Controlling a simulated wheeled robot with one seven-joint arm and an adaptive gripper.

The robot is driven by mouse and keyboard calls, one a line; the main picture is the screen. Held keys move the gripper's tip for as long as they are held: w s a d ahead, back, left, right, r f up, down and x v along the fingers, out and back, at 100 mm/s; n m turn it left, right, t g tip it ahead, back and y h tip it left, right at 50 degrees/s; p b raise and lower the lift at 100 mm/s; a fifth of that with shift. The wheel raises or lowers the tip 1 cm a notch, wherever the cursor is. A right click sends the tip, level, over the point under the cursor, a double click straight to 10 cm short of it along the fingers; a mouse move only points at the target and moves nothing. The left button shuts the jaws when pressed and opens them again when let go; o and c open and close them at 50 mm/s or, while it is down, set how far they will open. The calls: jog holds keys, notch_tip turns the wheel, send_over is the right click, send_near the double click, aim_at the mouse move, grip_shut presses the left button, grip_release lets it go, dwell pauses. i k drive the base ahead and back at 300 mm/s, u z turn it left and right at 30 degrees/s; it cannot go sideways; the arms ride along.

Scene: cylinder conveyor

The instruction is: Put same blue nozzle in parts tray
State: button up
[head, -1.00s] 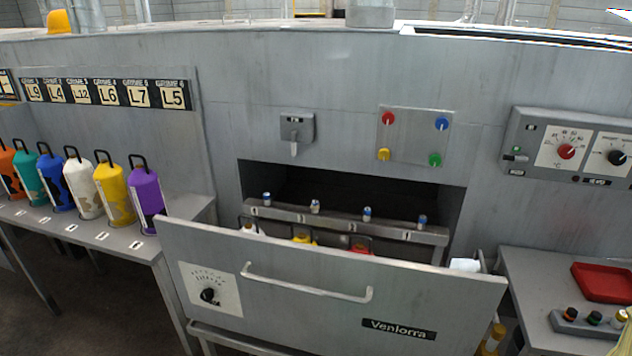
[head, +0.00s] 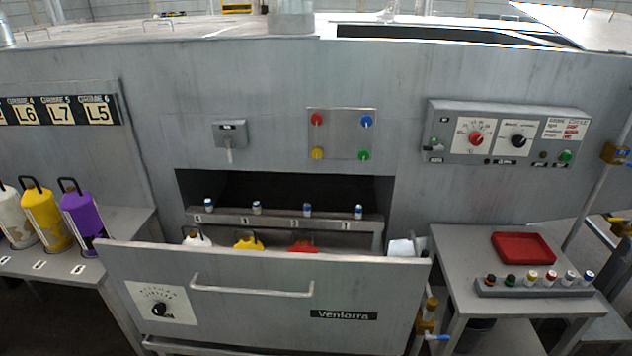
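A red tray (head: 523,248) lies on the side table at the right, and its inside looks empty. A grey rack (head: 535,290) in front of it holds several small nozzles with coloured tops. The nozzle at its right end (head: 588,277) has a blue top. Several small nozzles with blue on them stand on a rail (head: 270,221) in the machine opening, including one at the left (head: 208,204), one right of centre (head: 307,209) and one at the right end (head: 358,211). My gripper is not in view.
An open drawer front with a handle (head: 252,288) juts out below the opening; white, yellow and red containers show behind it. Coloured bottles, including a purple one (head: 82,220), stand on the left bench. A control panel (head: 505,135) is above the side table (head: 465,250).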

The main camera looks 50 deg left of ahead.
aim_at(520, 250)
jog(key=z, duration=0.2)
jog(key=i, duration=0.85)
jog(key=u, duration=2.95)
